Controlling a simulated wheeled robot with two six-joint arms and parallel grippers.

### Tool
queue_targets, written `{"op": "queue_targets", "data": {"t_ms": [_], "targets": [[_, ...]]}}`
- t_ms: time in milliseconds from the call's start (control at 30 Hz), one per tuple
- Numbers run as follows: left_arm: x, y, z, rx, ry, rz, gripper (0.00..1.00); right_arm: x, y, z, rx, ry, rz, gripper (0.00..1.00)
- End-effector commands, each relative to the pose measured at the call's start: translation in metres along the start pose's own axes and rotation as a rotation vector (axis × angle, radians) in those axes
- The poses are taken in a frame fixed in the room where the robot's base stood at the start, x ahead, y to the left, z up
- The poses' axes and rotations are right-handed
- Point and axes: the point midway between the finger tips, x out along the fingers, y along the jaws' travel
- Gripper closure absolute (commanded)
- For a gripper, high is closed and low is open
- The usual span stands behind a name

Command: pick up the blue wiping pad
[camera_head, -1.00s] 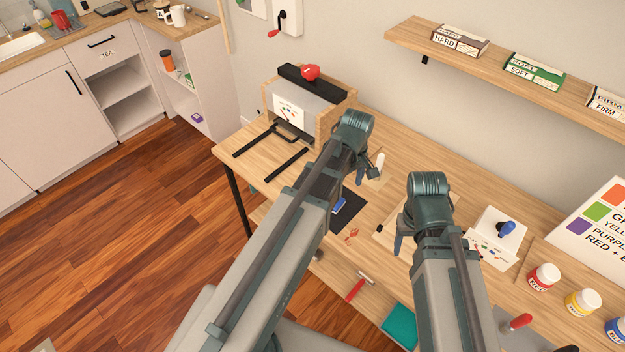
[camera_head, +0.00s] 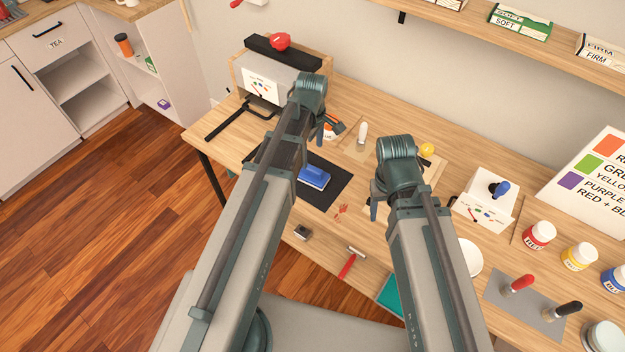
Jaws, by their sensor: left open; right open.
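The blue wiping pad (camera_head: 314,177) lies on a dark mat (camera_head: 327,194) on the wooden workbench, just right of my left forearm. My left gripper (camera_head: 322,122) is open, above the bench beyond the pad, and partly hidden by its own wrist. My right gripper (camera_head: 374,205) is open, right of the pad and mat, and its fingers are mostly hidden behind its wrist. Neither gripper touches the pad.
A press-like machine with a red knob (camera_head: 280,41) stands at the back left. A white box with a blue knob (camera_head: 485,200), paint jars (camera_head: 539,235) and a red-handled tool (camera_head: 351,262) are to the right and front. Red marks (camera_head: 341,211) lie beside the mat.

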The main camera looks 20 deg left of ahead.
Motion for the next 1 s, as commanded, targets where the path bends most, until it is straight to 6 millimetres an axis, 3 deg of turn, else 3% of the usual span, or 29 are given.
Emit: {"op": "queue_targets", "data": {"t_ms": [33,200,633,1000], "targets": [[0.015,0.000,0.000,0.000,0.000,0.000,0.00,0.015,-0.002,-0.001,0.000,0.000,0.000,0.40],[0.037,0.000,0.000,0.001,0.000,0.000,0.00,0.037,-0.004,-0.002,0.000,0.000,0.000,0.40],[0.049,-0.001,0.001,0.001,0.000,0.000,0.00,0.048,-0.005,-0.003,0.000,0.000,0.000,0.40],[0.091,-0.003,0.004,0.001,0.000,0.000,0.00,0.091,-0.009,-0.005,0.000,0.000,0.000,0.40]]}}
